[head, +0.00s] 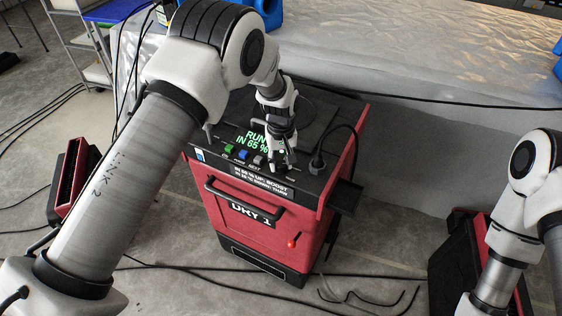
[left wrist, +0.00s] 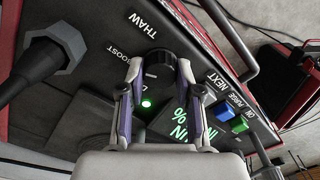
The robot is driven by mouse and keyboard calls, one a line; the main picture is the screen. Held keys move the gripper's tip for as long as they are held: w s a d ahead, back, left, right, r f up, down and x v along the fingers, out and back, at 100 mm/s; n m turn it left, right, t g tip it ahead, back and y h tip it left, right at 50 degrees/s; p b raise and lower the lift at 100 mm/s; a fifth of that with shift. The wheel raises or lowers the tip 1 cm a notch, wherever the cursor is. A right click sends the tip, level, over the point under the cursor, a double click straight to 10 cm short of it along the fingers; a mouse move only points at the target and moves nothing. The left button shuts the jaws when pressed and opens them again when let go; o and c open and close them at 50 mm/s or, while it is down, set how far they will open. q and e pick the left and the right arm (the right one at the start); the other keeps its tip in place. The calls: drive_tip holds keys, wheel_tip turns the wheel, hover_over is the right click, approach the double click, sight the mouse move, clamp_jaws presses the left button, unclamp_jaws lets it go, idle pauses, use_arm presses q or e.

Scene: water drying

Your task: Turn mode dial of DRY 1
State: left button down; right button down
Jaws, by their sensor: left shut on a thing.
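DRY 1 (head: 262,215) is a red and black cabinet with a handle on its front and a sloped control panel on top. Its display (head: 258,142) shows green text with "RUN" and "IN 65 %". My left gripper (head: 284,158) is over the right part of the panel. In the left wrist view its two fingers are closed on opposite sides of the black mode dial (left wrist: 158,60), near the words BOOST and THAW. The dial's pointer mark is not clear. A green lamp (left wrist: 146,103) glows beside the dial. My right gripper is out of view.
A black plug with a cable (head: 317,163) stands right of the dial. Green (head: 229,149) and blue (head: 243,154) buttons are on its left. Other red and black units stand at left (head: 70,180) and right (head: 462,255). Cables lie on the floor.

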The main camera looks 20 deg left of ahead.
sight(281, 163)
use_arm(q)
drive_tip(key=shift+s, duration=0.1)
idle(0.3)
drive_tip(key=c, duration=0.8)
unclamp_jaws()
wheel_tip(281, 163, up, 12)
drive_tip(key=shift+f, duration=0.1)
